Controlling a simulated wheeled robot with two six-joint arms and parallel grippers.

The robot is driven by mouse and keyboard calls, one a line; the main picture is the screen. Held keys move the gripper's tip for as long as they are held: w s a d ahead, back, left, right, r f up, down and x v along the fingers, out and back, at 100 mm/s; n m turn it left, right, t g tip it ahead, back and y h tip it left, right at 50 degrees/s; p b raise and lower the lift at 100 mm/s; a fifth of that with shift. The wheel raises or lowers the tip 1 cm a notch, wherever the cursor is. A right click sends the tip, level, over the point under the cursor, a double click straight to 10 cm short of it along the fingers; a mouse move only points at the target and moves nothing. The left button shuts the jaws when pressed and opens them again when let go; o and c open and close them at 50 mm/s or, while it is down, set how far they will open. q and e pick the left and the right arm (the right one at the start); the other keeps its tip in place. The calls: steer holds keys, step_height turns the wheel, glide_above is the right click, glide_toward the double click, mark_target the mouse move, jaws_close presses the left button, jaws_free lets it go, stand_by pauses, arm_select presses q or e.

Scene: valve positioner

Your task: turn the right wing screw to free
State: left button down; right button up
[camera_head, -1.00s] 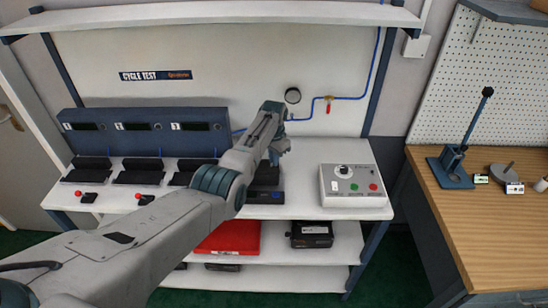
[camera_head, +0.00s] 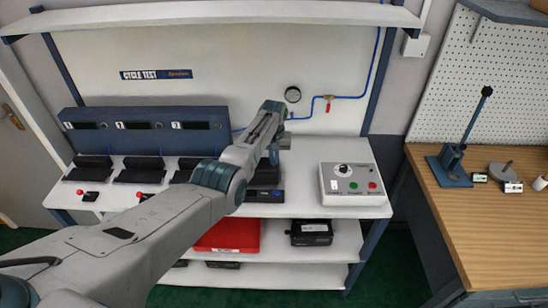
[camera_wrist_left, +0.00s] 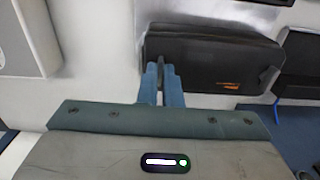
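My left gripper (camera_head: 274,156) points down over the black unit (camera_head: 266,175) at the right end of the row on the bench. In the left wrist view, the left gripper's two blue fingers (camera_wrist_left: 163,80) stand close together in front of the black unit's housing (camera_wrist_left: 215,62). A narrow dark piece shows between the fingertips; I cannot tell whether it is the right wing screw or part of the housing behind. No wing screw can be clearly made out. My right gripper is not in view.
A grey control box (camera_head: 352,184) with a knob and buttons stands right of the black unit. A blue-grey panel (camera_head: 145,119) runs behind the row. A red tray (camera_head: 232,236) and a black box (camera_head: 311,232) sit on the shelf below. A wooden bench (camera_head: 490,230) stands at right.

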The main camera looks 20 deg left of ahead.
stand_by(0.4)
arm_select(q)
steer(key=c, duration=1.6)
jaws_free()
steer(key=shift+r, duration=0.5)
step_height(320, 180, up, 10)
steer(key=b, duration=0.2)
steer(key=shift+b, duration=0.3)
steer(key=shift+f, duration=0.1)
